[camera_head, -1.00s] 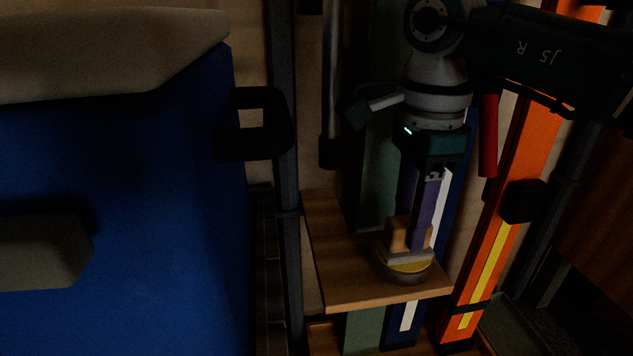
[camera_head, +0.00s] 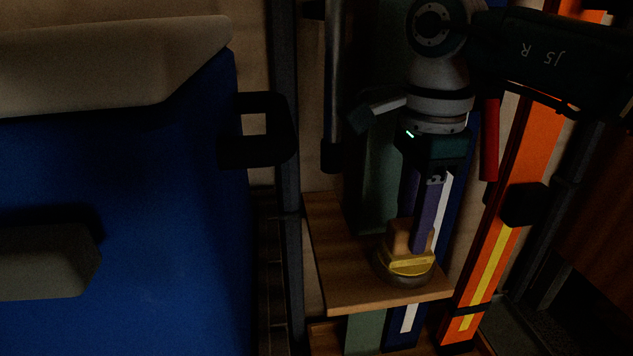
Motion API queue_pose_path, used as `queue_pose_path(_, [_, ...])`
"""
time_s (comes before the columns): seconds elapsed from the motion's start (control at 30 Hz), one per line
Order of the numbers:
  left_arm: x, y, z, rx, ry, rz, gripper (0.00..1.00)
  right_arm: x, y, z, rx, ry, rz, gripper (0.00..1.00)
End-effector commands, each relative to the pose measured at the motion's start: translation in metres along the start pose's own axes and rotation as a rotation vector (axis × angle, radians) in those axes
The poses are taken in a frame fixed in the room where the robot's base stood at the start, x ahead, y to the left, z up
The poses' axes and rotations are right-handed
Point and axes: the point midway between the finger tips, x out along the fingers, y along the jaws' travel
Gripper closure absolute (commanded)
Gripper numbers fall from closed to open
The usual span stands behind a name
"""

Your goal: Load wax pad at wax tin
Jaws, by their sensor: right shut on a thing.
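The wax pad (camera_head: 408,264) has a tan block on top and a yellow lower layer. It sits on or just over the round wax tin (camera_head: 404,281), whose dark rim shows around the pad's lower edge. The tin stands on a small wooden shelf (camera_head: 340,282). The pad hides most of the tin's inside, and I cannot tell how firmly the two touch. My left gripper is not in view.
A large blue panel (camera_head: 150,220) with a dark handle (camera_head: 283,130) fills the left. An orange post (camera_head: 495,240) with a yellow stripe leans right of the shelf. The shelf's left front is clear.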

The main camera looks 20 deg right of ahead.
Motion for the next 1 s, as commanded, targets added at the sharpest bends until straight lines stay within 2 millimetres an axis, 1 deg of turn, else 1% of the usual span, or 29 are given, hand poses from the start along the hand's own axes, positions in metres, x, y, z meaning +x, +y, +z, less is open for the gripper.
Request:
queue_pose_path(0.03, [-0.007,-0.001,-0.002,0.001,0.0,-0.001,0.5,-0.008,-0.001,0.0,0.0,-0.001,-0.002,1.0])
queue_pose_path(0.1, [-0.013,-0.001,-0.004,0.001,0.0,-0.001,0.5,-0.015,-0.001,0.0,-0.001,-0.001,-0.002,1.0])
queue_pose_path(0.63, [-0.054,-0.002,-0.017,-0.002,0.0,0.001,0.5,-0.063,-0.001,0.0,-0.001,-0.002,-0.003,1.0])
queue_pose_path(0.77, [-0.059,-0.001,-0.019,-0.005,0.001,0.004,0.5,-0.069,-0.001,0.0,-0.001,-0.002,-0.003,1.0])
queue_pose_path(1.0, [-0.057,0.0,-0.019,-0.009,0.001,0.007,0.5,-0.067,-0.001,0.0,0.0,-0.002,-0.003,1.0])
